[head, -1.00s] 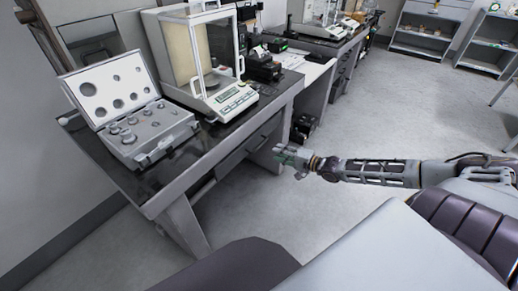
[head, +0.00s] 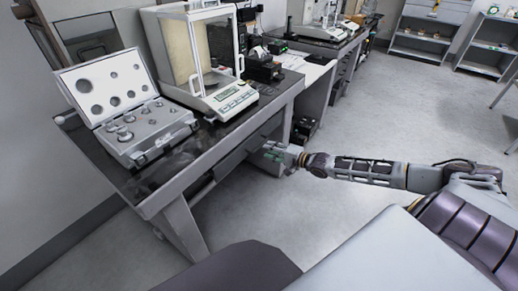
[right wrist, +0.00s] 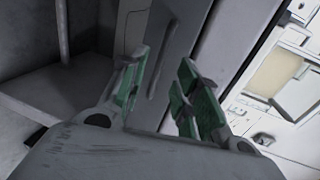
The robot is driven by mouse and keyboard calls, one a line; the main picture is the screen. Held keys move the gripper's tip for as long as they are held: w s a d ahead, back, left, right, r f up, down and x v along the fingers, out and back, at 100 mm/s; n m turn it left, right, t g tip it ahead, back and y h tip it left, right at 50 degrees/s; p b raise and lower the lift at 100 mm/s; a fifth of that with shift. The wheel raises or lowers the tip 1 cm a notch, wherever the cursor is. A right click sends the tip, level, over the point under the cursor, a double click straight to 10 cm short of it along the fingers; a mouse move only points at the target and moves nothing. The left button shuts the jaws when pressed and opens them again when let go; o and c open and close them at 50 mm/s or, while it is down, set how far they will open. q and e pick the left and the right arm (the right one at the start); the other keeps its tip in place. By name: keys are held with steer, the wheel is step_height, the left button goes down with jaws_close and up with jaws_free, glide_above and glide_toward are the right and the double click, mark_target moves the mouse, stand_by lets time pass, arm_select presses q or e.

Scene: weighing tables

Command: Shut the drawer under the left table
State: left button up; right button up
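The left table (head: 180,170) has a black top and grey frame. Its drawer (head: 234,158) shows as a grey front under the top's right part; how far it stands out is hard to tell. My right gripper (head: 272,155), with green finger pads, is at the right end of the drawer front. In the right wrist view, the fingers (right wrist: 160,97) are apart with nothing between them, and a grey panel with a dark slot-like handle (right wrist: 164,62) lies beyond them. Whether they touch it cannot be told. My left gripper is not in view.
On the table are an open case of weights (head: 135,125) and a glass-sided balance (head: 215,70). A printer-like black device (head: 262,68) stands behind. A second table (head: 325,50) is farther back. The floor (head: 370,130) to the right is clear.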

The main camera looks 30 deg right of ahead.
mark_target(259, 146)
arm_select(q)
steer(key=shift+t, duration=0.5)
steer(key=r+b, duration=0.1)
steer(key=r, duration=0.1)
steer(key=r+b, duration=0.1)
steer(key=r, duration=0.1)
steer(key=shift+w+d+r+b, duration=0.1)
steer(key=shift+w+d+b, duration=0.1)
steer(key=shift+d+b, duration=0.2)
arm_select(e)
steer(key=x, duration=0.6)
steer(key=shift+w+a, duration=0.1)
steer(key=shift+w, duration=0.1)
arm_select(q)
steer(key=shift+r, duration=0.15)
arm_select(e)
steer(key=c, duration=0.6)
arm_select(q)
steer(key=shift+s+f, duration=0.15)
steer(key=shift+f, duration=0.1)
arm_select(e)
jaws_close()
